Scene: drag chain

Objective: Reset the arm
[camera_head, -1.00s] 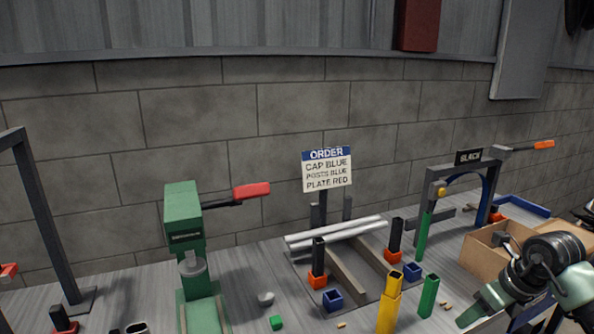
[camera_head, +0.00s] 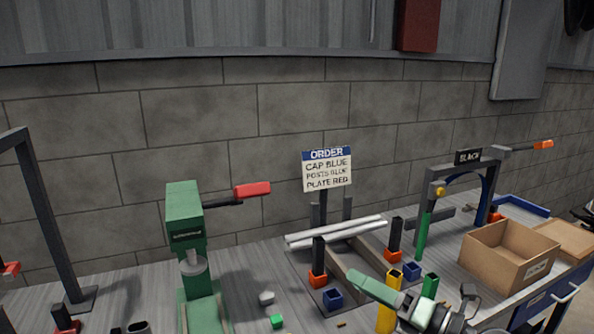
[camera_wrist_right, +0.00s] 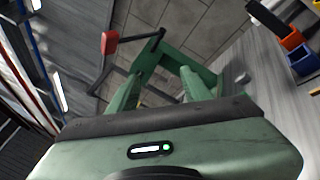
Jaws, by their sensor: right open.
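A green press (camera_head: 186,225) stands at the left centre of the bench. Its dark lever arm reaches out to the right and ends in a red handle (camera_head: 251,189). A second lever with an orange handle (camera_head: 543,144) is on the dark frame signed BLACK (camera_head: 468,156). My right gripper (camera_head: 362,284) is low at the centre right, in front of the post fixture and apart from the press. In the right wrist view its two green fingers (camera_wrist_right: 160,78) are apart, with the press and red handle (camera_wrist_right: 110,43) beyond them. My left gripper is not in view.
An order sign (camera_head: 327,170) stands behind white rods (camera_head: 340,236). An open cardboard box (camera_head: 505,257) is at the right. A grey knob (camera_head: 267,298) and green cube (camera_head: 277,321) lie beside the press.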

